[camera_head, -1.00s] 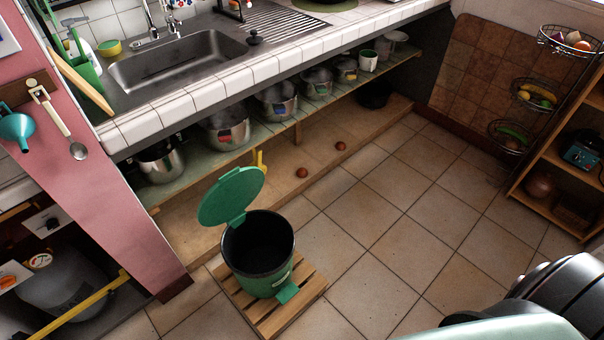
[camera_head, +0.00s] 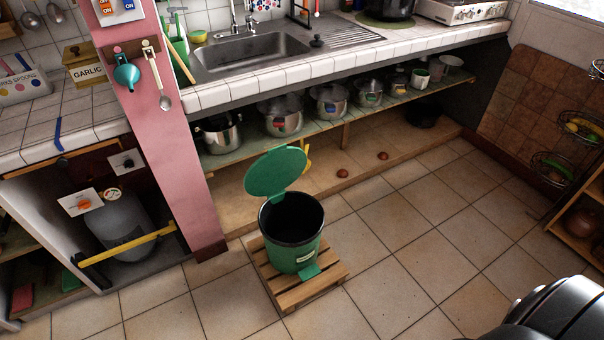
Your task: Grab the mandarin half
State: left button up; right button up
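I cannot make out a mandarin half for certain in this view. Two small reddish-brown round things lie on the wooden floor board under the pot shelf, one nearer the bin (camera_head: 342,173) and one farther right (camera_head: 383,156); they are too small to identify. Neither of my grippers shows. A dark rounded part, probably of my own arm, fills the bottom right corner.
A green pedal bin (camera_head: 293,254) with its lid up stands on a wooden pallet (camera_head: 290,297). Several pots line the open shelf (camera_head: 250,146) below the sink (camera_head: 250,52). A pink pillar (camera_head: 180,165) stands left. Tiled floor (camera_head: 420,230) is clear on the right.

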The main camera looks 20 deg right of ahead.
aim_at(342, 172)
jog(key=i+l+u, duration=0.25)
jog(key=l, duration=0.25)
jog(key=l+u, duration=0.25)
jog(key=l, duration=0.3)
jog(key=i+l+u, duration=0.1)
jog(key=l+u, duration=0.15)
jog(key=l, duration=0.3)
